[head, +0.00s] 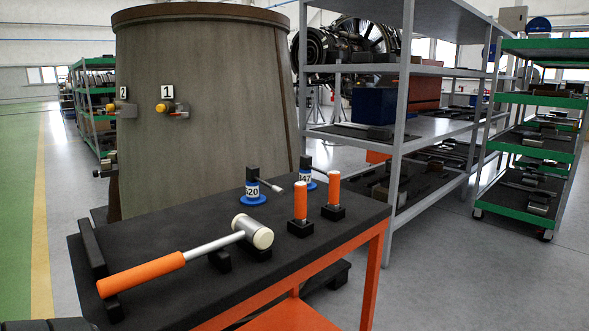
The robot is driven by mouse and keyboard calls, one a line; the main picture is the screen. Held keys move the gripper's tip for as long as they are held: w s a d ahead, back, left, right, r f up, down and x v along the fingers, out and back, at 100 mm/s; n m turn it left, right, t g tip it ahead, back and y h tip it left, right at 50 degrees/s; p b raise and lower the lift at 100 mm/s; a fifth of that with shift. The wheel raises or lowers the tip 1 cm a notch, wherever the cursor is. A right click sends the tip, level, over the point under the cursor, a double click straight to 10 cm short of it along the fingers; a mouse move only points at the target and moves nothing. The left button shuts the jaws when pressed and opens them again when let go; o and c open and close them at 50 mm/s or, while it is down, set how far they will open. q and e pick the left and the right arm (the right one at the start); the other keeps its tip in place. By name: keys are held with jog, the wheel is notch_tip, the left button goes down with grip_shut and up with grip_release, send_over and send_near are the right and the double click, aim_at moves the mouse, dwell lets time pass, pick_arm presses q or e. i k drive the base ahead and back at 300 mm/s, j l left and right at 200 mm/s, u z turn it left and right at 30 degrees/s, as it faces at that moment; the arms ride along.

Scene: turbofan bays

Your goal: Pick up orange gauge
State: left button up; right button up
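Two upright orange cylinders stand in small black square blocks near the right end of a black-topped cart (185,302). The nearer orange gauge (300,199) is a little left of the farther orange gauge (334,187). Both look alike, and I cannot tell which one the task means.
A mallet (208,247) with an orange handle lies on black rests left of the cylinders. A large grey cone (205,110) rises beyond; metal shelving (402,110) stands right.

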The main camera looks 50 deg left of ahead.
aim_at(300, 187)
jog(key=i+u, duration=0.3)
jog(key=u, duration=0.2)
jog(key=i+l+u, duration=0.15)
jog(key=i+u, duration=0.15)
jog(key=u, duration=0.15)
jog(key=i+l+u, duration=0.25)
jog(key=u, duration=0.25)
jog(key=i+l+u, duration=0.25)
jog(key=u, duration=0.25)
jog(key=i+l+u, duration=0.3)
jog(key=u, duration=0.15)
jog(key=l, duration=0.1)
